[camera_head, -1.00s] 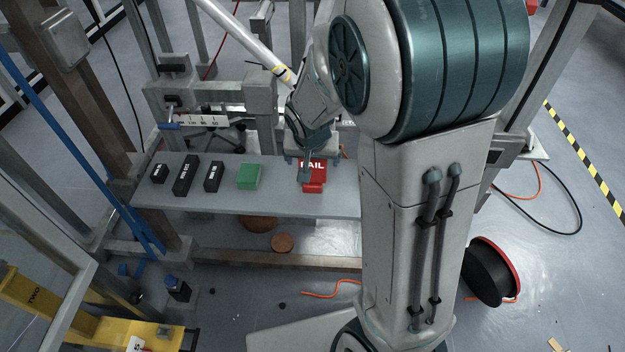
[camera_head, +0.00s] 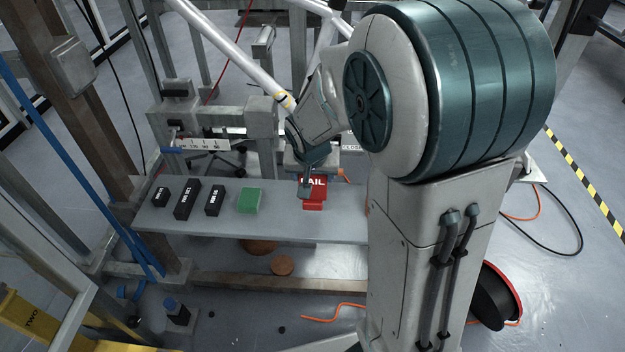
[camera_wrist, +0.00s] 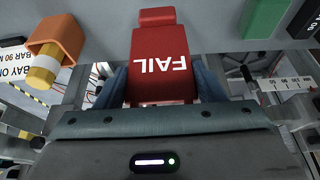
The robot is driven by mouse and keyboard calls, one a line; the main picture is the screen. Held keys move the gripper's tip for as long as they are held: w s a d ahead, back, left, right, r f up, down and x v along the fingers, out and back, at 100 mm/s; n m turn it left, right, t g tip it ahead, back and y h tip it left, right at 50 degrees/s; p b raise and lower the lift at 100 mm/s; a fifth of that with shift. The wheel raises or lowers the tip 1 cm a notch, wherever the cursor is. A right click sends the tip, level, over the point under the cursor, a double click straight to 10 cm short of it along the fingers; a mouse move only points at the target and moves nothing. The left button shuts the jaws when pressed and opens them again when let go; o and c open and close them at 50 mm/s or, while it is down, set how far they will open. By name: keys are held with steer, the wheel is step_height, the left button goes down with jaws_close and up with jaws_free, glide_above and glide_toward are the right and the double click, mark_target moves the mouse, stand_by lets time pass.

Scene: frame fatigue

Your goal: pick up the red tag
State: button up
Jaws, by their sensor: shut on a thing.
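The red tag (camera_head: 316,187), lettered FAIL, is at the right part of the grey shelf in the head view, partly hidden by a finger of my gripper (camera_head: 305,186). In the wrist view the red tag (camera_wrist: 160,62) fills the upper middle, its lettering upside down. My gripper (camera_wrist: 162,84) is shut on it, with a blue-grey finger on each side of the tag. Whether the tag touches the shelf I cannot tell.
The grey shelf (camera_head: 270,227) also holds a green block (camera_head: 250,200) and several black blocks, such as one (camera_head: 187,199) at the left. Frame posts and a white tube stand close around my arm.

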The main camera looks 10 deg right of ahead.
steer(key=s+d+r+p, duration=0.2)
steer(key=s+d+r, duration=0.3)
steer(key=d+r, duration=0.3)
steer(key=shift+d, duration=1.25)
steer(key=shift+s, duration=0.1)
steer(key=o, duration=0.5)
